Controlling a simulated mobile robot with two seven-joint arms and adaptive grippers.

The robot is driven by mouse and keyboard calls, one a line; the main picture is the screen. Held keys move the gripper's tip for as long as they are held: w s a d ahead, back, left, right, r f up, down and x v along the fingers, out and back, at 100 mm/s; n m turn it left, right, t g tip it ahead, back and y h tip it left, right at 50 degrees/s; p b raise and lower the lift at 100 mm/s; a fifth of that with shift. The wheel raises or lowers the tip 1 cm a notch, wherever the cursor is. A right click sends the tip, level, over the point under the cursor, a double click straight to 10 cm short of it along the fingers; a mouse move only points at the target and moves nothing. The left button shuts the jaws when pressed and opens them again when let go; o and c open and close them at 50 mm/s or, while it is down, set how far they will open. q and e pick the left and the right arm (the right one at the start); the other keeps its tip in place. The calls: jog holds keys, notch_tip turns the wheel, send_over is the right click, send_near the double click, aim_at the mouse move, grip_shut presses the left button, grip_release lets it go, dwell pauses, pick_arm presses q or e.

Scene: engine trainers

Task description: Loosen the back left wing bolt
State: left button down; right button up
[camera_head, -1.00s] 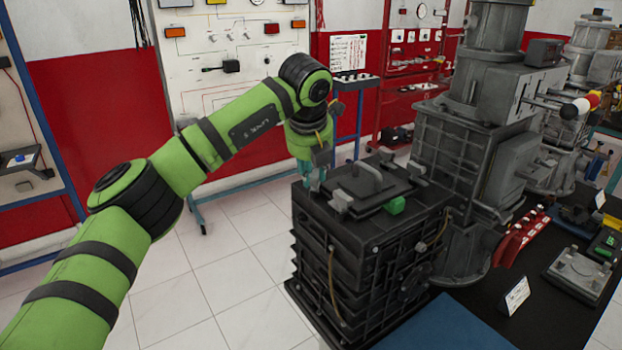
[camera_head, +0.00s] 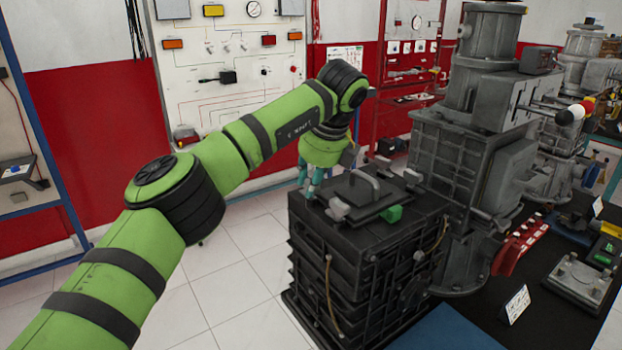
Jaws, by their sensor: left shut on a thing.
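A black ribbed box (camera_head: 390,262) stands at the middle with a dark lid on top. The lid carries a raised handle (camera_head: 365,184). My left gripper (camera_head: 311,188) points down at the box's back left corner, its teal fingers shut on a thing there. The back left wing bolt sits at that corner and is mostly hidden by the fingers. A grey wing bolt (camera_head: 337,210) shows at the front left of the lid, and another grey one (camera_head: 382,161) at the back. My right gripper is not in view.
A tall grey machine (camera_head: 470,145) stands close to the box on the right. A red tool rack (camera_head: 520,243), a small white card (camera_head: 517,304) and metal parts lie on the black table. A wall panel (camera_head: 230,60) stands behind. Tiled floor is open at left.

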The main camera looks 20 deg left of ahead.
pick_arm(q)
jog(key=shift+a, duration=0.1)
dwell(0.4)
jog(key=c, duration=1)
grip_release()
jog(key=shift+w+f, duration=0.1)
jog(key=shift+c, duration=0.2)
jog(key=shift+r, duration=0.2)
jog(key=v, duration=1.1)
jog(key=shift+r, duration=0.35)
